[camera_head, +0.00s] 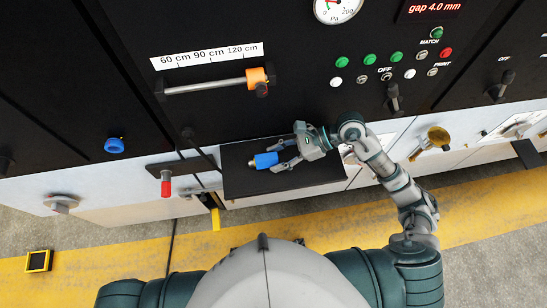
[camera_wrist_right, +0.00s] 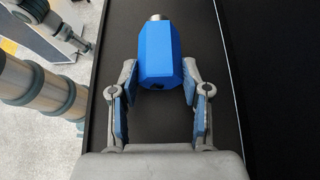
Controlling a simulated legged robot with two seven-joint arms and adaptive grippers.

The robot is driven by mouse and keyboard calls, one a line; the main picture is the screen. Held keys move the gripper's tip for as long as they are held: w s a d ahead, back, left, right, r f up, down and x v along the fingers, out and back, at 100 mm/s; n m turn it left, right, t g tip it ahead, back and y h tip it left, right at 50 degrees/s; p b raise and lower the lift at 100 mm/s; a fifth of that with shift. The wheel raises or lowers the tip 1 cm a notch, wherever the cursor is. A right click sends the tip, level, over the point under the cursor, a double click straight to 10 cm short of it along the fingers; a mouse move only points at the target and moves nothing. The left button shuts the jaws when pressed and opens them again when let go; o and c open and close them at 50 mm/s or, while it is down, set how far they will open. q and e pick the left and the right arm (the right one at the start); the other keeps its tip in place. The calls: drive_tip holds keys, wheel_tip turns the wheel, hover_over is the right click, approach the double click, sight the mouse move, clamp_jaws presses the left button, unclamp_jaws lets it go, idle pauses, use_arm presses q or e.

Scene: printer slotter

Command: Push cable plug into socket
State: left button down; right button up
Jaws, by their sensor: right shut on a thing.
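The cable plug (camera_head: 265,160) is a blue block with a short metal tip, above or on the black shelf (camera_head: 235,185); the gap is unclear. In the right wrist view the blue plug (camera_wrist_right: 158,55) sits between the fingertips, its metal tip pointing away from my palm. My right gripper (camera_head: 277,157) is shut on the rear part of the plug; its fingers also show in the wrist view (camera_wrist_right: 158,78). In the head view the tip points left. I cannot make out which part is the socket. My left gripper is out of view.
A round blue fitting (camera_head: 114,146) is on the black panel at left. A red-handled lever (camera_head: 166,184) projects left of the shelf. An orange slider (camera_head: 257,82) sits on a rail above it. Buttons (camera_head: 397,57) are at upper right. A yellow-edged box (camera_head: 39,261) lies on the floor.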

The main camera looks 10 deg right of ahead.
drive_tip(key=shift+r, duration=0.25)
drive_tip(key=shift+r+p, duration=1.35)
drive_tip(key=shift+r, duration=1.15)
